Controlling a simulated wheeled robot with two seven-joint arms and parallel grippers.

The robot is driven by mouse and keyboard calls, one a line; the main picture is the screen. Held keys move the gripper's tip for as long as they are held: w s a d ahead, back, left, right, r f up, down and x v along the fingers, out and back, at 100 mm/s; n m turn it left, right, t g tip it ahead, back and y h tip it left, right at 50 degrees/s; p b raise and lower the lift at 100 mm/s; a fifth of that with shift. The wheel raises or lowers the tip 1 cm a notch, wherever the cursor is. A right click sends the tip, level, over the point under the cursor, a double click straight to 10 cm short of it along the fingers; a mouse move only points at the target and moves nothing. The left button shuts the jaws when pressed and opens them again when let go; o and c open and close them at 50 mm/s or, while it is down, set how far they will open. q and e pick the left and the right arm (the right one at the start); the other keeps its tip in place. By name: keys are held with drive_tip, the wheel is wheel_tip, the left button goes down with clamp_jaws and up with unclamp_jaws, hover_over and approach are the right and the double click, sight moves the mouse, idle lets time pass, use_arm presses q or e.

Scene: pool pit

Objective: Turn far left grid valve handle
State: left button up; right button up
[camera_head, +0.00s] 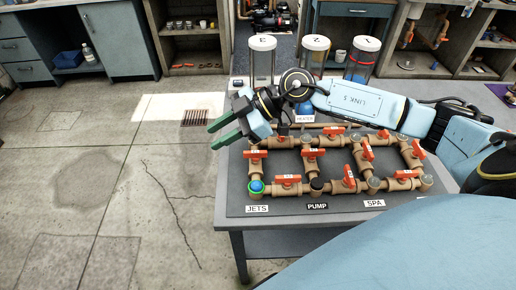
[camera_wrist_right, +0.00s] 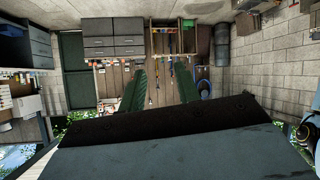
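The pipe grid (camera_head: 330,189) of tan pipes with several orange valve handles lies on a grey table. The far left grid valve handle (camera_head: 257,154) is orange and sits on the leftmost upright pipe, above the blue and green cap at the JETS corner. My right gripper (camera_head: 212,137) reaches across the back of the grid. Its green fingers point left, above and to the left of that handle, apart from it. The right wrist view shows the two fingers (camera_wrist_right: 160,70) spread with nothing between them. My left gripper is in neither view.
Three clear canisters with white lids (camera_head: 316,58) stand behind the grid, close to my right arm. The grey table (camera_head: 232,208) ends just left of the grid. The concrete floor (camera_head: 120,180) to the left is open. Cabinets and shelves (camera_head: 120,35) line the back.

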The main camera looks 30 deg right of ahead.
sight(257, 152)
drive_tip(key=d+f+m+g+h, duration=0.3)
drive_tip(key=d+h, duration=0.4)
drive_tip(key=d, duration=0.9)
drive_tip(key=shift+m+t, duration=0.5)
drive_tip(key=shift+t, duration=0.1)
drive_tip(key=x, duration=1.3)
drive_tip(key=shift+a, duration=0.1)
drive_tip(key=shift+c, duration=0.3)
clamp_jaws()
